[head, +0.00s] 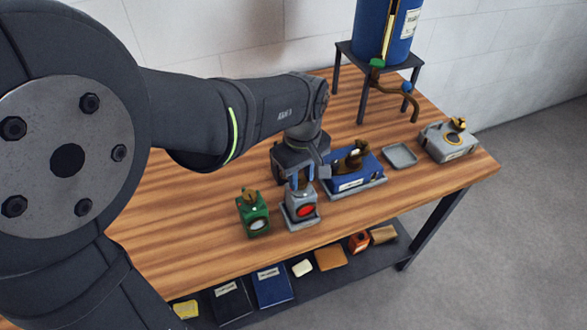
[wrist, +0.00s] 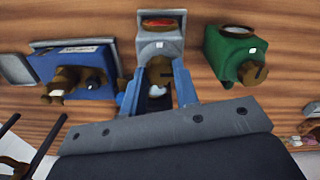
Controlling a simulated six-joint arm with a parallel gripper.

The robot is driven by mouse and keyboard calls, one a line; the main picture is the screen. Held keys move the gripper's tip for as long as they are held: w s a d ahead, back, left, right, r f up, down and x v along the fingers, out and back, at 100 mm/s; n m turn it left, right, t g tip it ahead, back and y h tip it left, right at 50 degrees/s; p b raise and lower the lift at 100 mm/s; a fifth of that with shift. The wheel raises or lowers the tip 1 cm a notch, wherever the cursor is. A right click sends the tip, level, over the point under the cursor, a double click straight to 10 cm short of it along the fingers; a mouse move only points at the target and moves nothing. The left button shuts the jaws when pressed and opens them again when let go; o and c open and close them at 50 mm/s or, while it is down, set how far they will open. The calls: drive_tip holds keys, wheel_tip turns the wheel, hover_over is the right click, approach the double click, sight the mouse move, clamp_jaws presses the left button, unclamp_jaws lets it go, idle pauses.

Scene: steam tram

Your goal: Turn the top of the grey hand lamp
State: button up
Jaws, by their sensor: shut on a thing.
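The grey hand lamp (head: 303,214) stands upright on the wooden table, its round red lens facing the table's front edge. In the wrist view, the grey lamp (wrist: 161,43) is at top centre, with its brown top (wrist: 159,70) between my blue fingers. My gripper (head: 301,178) points down over the lamp from above and is shut on this top; in the wrist view the gripper (wrist: 157,80) has one finger on each side of it. The fingers hide most of the top in the head view.
A green hand lamp (head: 254,215) stands close on the left. A blue box (head: 354,174) with brown fittings sits close behind on the right. Farther right are a shallow grey tray (head: 400,156), a grey box (head: 448,143) and a blue tank (head: 384,32) on a stand. The front table strip is clear.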

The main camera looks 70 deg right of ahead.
sight(301, 180)
drive_tip(key=shift+m, duration=0.3)
drive_tip(key=m, duration=0.4)
drive_tip(key=shift+m, duration=0.3)
drive_tip(key=m, duration=0.4)
drive_tip(key=shift+m, duration=0.3)
drive_tip(key=o, duration=1)
wheel_tip(301, 180, up, 18)
drive_tip(key=shift+f, duration=0.25)
